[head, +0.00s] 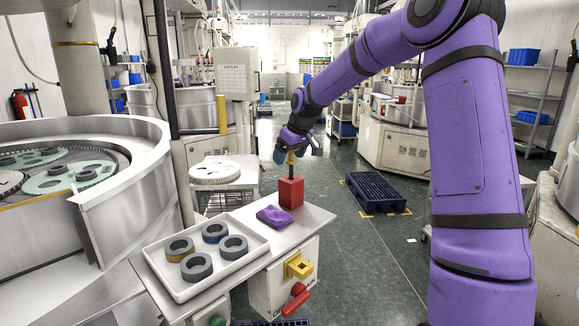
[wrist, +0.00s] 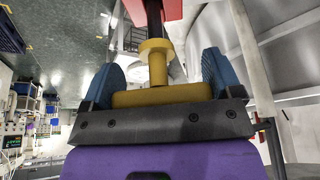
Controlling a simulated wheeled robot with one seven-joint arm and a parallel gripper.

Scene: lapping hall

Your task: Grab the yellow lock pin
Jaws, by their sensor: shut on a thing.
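The yellow lock pin (head: 291,159) stands upright above a red block (head: 290,192) at the far end of the bench. In the wrist view the pin (wrist: 157,66) shows a yellow crossbar, a stem and a round collar. A dark shaft (wrist: 153,18) runs from the collar to the red block; how deep it sits is hidden. My gripper (head: 293,152) comes down from above. Its blue fingers are shut on the crossbar, one at each end, as the wrist view shows (wrist: 160,82).
A purple cloth (head: 273,216) lies beside the block. A white tray (head: 205,258) with several grey rings fills the near bench. A dark blue pallet (head: 375,190) lies on the floor to the right.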

